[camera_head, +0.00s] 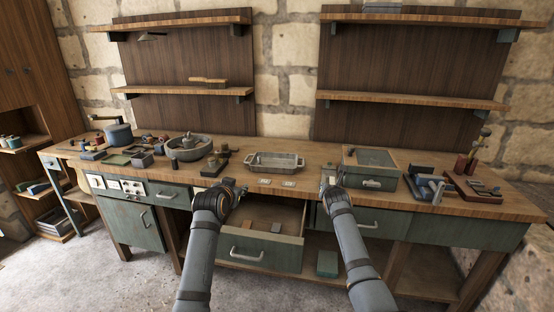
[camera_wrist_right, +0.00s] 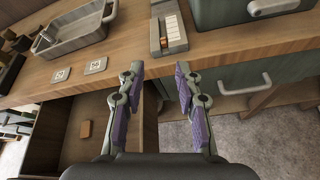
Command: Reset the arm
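My left gripper (camera_head: 229,186) is at the front edge of the workbench, over the left end of the open drawer (camera_head: 253,246). Its fingers are small and dark there, so I cannot tell if it is open. My right gripper (camera_wrist_right: 160,84) is open and empty in the right wrist view, with purple finger pads spread apart. It is at the bench's front edge, by the drawer's right side, and shows small in the head view (camera_head: 332,177). A small light-brown block (camera_wrist_right: 86,130) lies in the drawer.
A metal tray (camera_head: 275,162) stands mid-bench, with two square cards (camera_wrist_right: 78,70) in front. A small device with pale keys (camera_wrist_right: 170,34) is near my right gripper. A green box (camera_head: 371,170) stands right; a stone bowl (camera_head: 188,149) and tools crowd the left.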

